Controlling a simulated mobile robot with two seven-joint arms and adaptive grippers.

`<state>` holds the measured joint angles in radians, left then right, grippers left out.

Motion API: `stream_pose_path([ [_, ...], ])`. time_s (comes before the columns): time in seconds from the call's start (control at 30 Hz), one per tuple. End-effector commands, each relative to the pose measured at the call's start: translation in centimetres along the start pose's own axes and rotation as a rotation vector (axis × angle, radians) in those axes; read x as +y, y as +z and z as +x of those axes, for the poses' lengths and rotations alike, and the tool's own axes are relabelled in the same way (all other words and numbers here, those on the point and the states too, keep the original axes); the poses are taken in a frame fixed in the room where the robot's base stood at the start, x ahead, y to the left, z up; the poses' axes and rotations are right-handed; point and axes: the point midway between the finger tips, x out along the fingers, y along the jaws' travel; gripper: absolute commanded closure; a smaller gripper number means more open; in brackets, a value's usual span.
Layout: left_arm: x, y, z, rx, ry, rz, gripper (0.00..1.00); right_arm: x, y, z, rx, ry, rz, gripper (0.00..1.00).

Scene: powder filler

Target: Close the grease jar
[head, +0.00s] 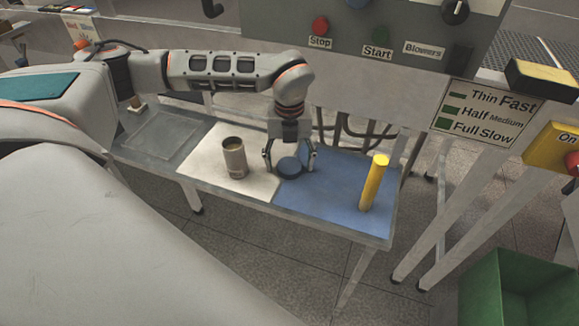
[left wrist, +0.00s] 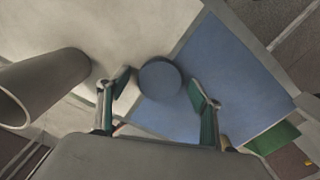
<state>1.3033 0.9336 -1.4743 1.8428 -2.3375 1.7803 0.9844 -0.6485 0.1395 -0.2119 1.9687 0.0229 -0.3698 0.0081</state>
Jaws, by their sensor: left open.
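The grease jar (head: 234,158) is an open, upright grey-brown cylinder on the white part of the table. It also shows at the left of the left wrist view (left wrist: 45,85). A dark blue-grey round lid (head: 289,168) lies at the border of the white and blue areas, apart from the jar and to its right. My left gripper (head: 289,164) points down over the lid, open, with one finger on each side of it. In the left wrist view the lid (left wrist: 160,77) sits between the open fingertips; I cannot tell whether they touch it. My right gripper is out of view.
A yellow cylinder (head: 374,183) stands upright on the blue mat (head: 325,190) to the right. A grey recessed tray area (head: 160,138) is at the table's left. A control panel (head: 400,30) is behind, and a green bin (head: 520,290) stands at lower right.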

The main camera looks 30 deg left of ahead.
Motion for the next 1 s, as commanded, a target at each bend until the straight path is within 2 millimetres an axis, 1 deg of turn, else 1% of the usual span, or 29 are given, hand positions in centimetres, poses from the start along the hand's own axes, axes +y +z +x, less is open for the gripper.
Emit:
stream_pose_path([
  [0.13, 0.0, 0.0, 0.0, 0.0, 0.0, 0.0, 0.35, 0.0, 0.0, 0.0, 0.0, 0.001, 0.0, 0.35],
  [0.17, 0.0, 0.0, 0.0, 0.0, 0.0, 0.0, 0.43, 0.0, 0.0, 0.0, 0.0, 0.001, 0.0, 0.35],
  [0.2, 0.0, 0.0, 0.0, 0.0, 0.0, 0.0, 0.53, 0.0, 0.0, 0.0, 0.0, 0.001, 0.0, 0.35],
  [0.23, 0.0, 0.0, 0.0, 0.0, 0.0, 0.0, 0.61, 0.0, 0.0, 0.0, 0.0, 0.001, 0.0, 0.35],
  [0.27, 0.0, 0.0, 0.0, 0.0, 0.0, 0.0, 0.67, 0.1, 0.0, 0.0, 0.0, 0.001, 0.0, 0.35],
  [0.6, 0.0, 0.0, -0.1, 0.0, 0.0, 0.0, 0.66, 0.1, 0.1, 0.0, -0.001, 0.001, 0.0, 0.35],
  [0.73, 0.0, 0.0, -0.5, -0.001, -0.001, 0.0, 0.66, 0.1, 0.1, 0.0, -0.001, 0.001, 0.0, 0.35],
  [0.87, 0.0, 0.1, -1.5, -0.002, -0.001, 0.0, 0.66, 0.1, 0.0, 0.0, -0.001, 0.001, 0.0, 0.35],
  [1.0, 0.0, 0.1, -3.4, -0.003, -0.002, 0.0, 0.66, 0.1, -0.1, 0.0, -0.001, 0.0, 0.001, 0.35],
])
